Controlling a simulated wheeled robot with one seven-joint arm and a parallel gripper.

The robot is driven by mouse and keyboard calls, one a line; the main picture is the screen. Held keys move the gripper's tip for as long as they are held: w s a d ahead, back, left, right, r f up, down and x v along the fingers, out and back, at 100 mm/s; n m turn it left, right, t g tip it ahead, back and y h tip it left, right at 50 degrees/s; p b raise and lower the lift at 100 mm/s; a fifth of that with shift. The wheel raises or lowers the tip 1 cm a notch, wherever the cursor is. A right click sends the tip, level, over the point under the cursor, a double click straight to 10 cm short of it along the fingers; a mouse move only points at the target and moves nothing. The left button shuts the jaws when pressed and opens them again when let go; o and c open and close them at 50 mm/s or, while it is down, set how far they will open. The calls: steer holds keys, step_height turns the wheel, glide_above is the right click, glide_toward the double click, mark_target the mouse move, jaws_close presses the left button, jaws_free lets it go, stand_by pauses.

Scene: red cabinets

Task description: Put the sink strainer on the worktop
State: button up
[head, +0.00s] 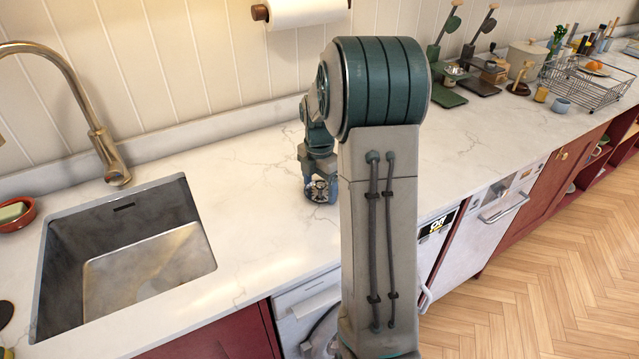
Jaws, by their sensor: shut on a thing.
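My gripper (320,183) is low over the white marbled worktop (250,215), to the right of the sink, and partly hidden by my own arm. It is shut on a small round dark metal thing with a pattern of openings, which looks like the sink strainer (319,191). The strainer is close to the worktop surface; I cannot tell whether it touches it. The steel sink (145,265) is at the left, with nothing seen lying in its basin.
A brass tap (100,135) stands behind the sink, and a red bowl with a sponge (15,212) sits left of it. Paper towel (305,10) hangs on the wall. Coffee gear (480,75) and a wire dish rack (590,80) stand far right. The worktop between is clear.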

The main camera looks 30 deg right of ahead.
mark_target(320, 185)
steer(key=shift+f, duration=0.1)
steer(key=o, duration=1)
steer(key=shift+c, duration=0.2)
step_height(320, 185, up, 11)
steer(key=s+a+r+m+t, duration=0.1)
steer(key=s+a+r+m, duration=0.2)
steer(key=s+a+m, duration=0.6)
steer(key=s+a+f+m+t, duration=0.1)
steer(key=s+a+f+m, duration=0.1)
steer(key=s+m, duration=0.4)
steer(key=s+a+f+m+t, duration=0.1)
steer(key=s+a+m, duration=0.3)
steer(key=s+m, duration=0.2)
steer(key=shift+s+a+f, duration=0.35)
steer(key=shift+s+f, duration=0.05)
steer(key=shift+s, duration=0.3)
